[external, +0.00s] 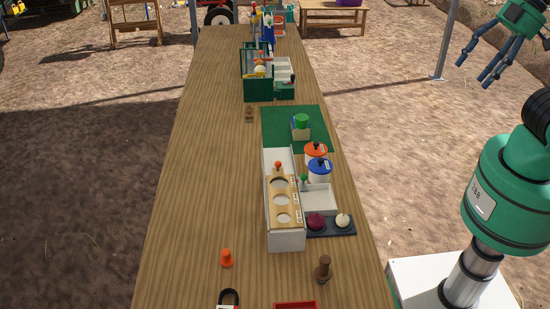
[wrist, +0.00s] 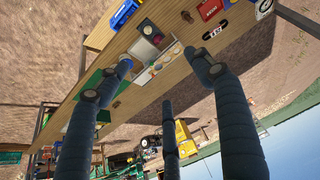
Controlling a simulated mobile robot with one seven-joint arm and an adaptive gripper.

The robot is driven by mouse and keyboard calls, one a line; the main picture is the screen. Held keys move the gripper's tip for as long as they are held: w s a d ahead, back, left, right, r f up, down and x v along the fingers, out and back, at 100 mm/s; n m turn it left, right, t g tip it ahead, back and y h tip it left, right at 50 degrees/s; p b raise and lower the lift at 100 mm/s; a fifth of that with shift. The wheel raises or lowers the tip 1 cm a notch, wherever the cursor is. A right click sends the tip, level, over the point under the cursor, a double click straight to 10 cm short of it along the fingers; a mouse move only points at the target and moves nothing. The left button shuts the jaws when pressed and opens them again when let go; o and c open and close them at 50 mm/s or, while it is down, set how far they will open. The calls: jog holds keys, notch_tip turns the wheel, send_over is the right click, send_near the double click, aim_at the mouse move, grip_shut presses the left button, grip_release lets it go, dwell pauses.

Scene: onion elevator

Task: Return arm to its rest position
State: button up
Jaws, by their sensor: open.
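My gripper (external: 497,55) is at the upper right of the external view, raised beside the long table and well clear of it. Its dark blue fingers are spread and hold nothing. In the wrist view the fingers of my gripper (wrist: 165,105) reach across the picture with nothing between them, and the table appears tilted beyond them. My green arm link stands at the right of the external view, on a white base.
The long wooden table (external: 190,170) holds a white box with a holed wooden top (external: 283,205), an orange-lidded pot (external: 315,152), a blue-lidded pot (external: 320,170), a dark tray (external: 330,231) with a red and a white onion, and green crates (external: 256,85). Bare ground lies between table and arm.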

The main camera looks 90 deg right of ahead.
jog(key=shift+f, duration=0.1)
notch_tip(320, 180, down, 10)
jog(key=b, duration=0.9)
jog(key=shift+r+b, duration=0.25)
jog(key=shift+b, duration=0.15)
